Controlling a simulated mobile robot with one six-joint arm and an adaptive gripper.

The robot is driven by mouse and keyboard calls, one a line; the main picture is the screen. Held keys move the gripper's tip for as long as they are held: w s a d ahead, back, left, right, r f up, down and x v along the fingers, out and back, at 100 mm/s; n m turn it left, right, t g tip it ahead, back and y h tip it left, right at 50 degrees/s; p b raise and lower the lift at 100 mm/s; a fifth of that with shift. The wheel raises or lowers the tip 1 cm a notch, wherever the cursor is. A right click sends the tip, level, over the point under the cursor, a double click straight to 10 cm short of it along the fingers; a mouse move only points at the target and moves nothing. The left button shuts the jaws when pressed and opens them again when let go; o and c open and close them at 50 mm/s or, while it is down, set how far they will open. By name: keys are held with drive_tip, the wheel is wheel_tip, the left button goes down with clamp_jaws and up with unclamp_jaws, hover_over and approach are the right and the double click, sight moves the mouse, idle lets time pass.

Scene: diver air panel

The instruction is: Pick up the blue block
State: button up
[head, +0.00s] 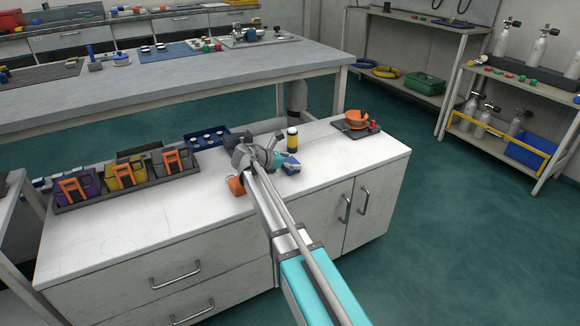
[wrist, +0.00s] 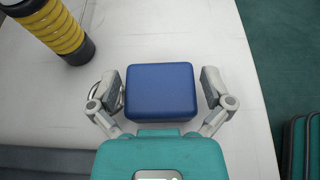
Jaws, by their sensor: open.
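The blue block (wrist: 160,90) lies between the two fingers of my gripper (wrist: 162,89) in the wrist view. The fingers are open, one on the block's left side and one on its right, with a narrow gap visible at each side. I cannot tell how far the fingertips are above the counter. In the head view the blue block (head: 291,166) sits on the white counter, just right of my gripper (head: 281,158), and is partly hidden by it.
A yellow-and-black cylinder (head: 292,140) stands close behind the block; it also shows in the wrist view (wrist: 58,28). An orange object (head: 236,186) lies left of my arm. A blue tray (head: 206,138) and a dark rack (head: 120,190) of bins are further left. The counter's right front is clear.

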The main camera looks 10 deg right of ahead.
sight(292, 160)
drive_tip(key=c, duration=1)
drive_tip(key=shift+c, duration=0.3)
drive_tip(key=shift+r, duration=0.15)
wheel_tip(292, 160, up, 3)
drive_tip(key=p, duration=0.3)
drive_tip(key=shift+r+p, duration=0.1)
drive_tip(key=shift+p, duration=0.2)
drive_tip(key=s+d+r+p, duration=0.7)
drive_tip(key=s+r+p, duration=0.2)
drive_tip(key=s, duration=0.3)
drive_tip(key=shift+r, duration=0.25)
drive_tip(key=shift+s, duration=0.1)
